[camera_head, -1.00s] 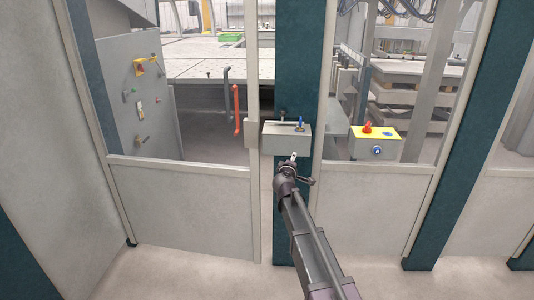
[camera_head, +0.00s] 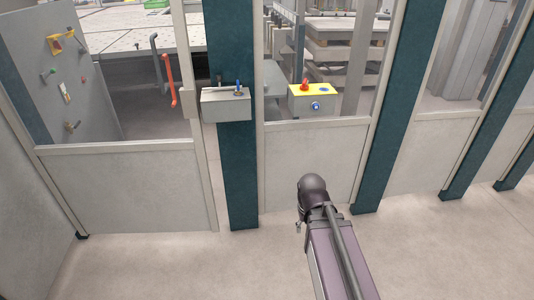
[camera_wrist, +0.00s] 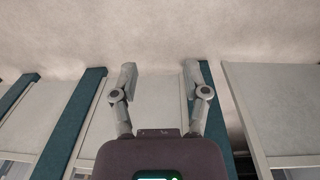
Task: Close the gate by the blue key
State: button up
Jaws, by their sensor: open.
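The grey lock box (camera_head: 226,106) is fixed to a teal post (camera_head: 239,180) in the head view. The small blue key (camera_head: 238,87) stands upright on its top, beside a small dark peg (camera_head: 219,80). The gate (camera_head: 130,190), a grey framed panel with a window, is left of the post. Its latch block (camera_head: 188,103) sits beside the box's left side; I cannot tell whether they touch. My gripper (camera_wrist: 160,75) is open and empty in the wrist view, fingers wide apart. In the head view my arm hides most of it, below and right of the box, away from the key.
A yellow-topped control box (camera_head: 314,99) with a red button (camera_head: 305,84) is right of the post, on the fence. A red handle (camera_head: 170,79) shows left of the latch block. Fence panels and teal posts continue right. The floor (camera_head: 200,265) in front is clear.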

aim_at(165, 185)
jog(key=k, duration=1.35)
jog(key=u, duration=0.45)
jog(key=i, duration=1.85)
jog(key=z, duration=0.25)
